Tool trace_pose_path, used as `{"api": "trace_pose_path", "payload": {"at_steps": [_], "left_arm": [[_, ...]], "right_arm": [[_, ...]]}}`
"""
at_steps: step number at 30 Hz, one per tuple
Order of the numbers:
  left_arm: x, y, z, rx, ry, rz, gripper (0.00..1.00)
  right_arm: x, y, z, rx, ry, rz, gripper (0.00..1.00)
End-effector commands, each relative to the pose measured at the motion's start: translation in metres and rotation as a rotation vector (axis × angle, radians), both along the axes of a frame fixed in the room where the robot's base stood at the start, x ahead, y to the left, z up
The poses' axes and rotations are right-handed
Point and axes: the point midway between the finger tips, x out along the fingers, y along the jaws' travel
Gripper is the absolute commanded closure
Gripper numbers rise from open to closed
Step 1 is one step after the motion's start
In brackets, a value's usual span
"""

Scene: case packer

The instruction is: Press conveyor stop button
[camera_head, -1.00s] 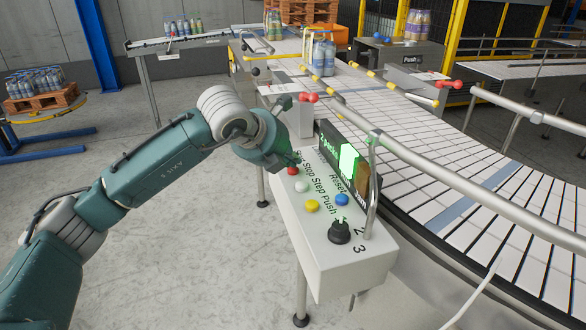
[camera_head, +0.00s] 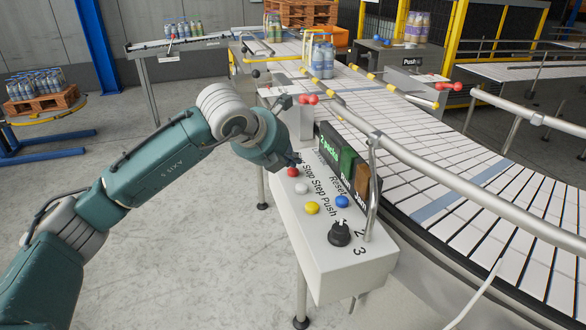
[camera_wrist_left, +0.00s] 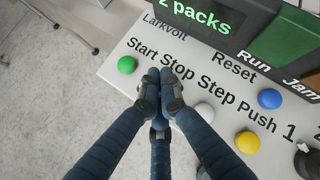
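The control box (camera_head: 345,262) stands beside the conveyor with labelled buttons. The red stop button (camera_head: 292,172) shows just below my left gripper (camera_head: 296,161) in the head view. In the left wrist view the closed fingers (camera_wrist_left: 161,80) lie together below the "Stop" label and hide the red button. I cannot tell whether they touch it. The green start button (camera_wrist_left: 127,65) is left of the fingers. The white step button (camera_wrist_left: 204,112) is to their right. The Run lamp (camera_head: 347,160) is dark green. My right gripper is out of view.
A yellow button (camera_head: 312,208), a blue reset button (camera_head: 342,201) and a black selector knob (camera_head: 339,234) are also on the box. A metal guard rail (camera_head: 440,177) runs along the conveyor (camera_head: 478,183). Bottle packs (camera_head: 322,60) stand on the belt farther back.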

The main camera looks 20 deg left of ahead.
Motion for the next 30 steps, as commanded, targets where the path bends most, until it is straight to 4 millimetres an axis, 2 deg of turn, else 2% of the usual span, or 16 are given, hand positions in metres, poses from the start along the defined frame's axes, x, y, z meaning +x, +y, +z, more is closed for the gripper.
{"api": "trace_pose_path", "payload": {"at_steps": [3, 16, 30], "left_arm": [[0.000, 0.000, 0.007, -0.001, -0.001, 0.000, 1.00], [0.000, 0.000, 0.012, -0.001, -0.002, 0.000, 1.00], [0.000, 0.000, 0.056, -0.001, -0.003, -0.001, 1.00]], "right_arm": [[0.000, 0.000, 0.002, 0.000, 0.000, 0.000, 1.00], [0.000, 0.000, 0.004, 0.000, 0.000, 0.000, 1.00], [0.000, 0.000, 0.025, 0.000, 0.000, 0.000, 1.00]]}}
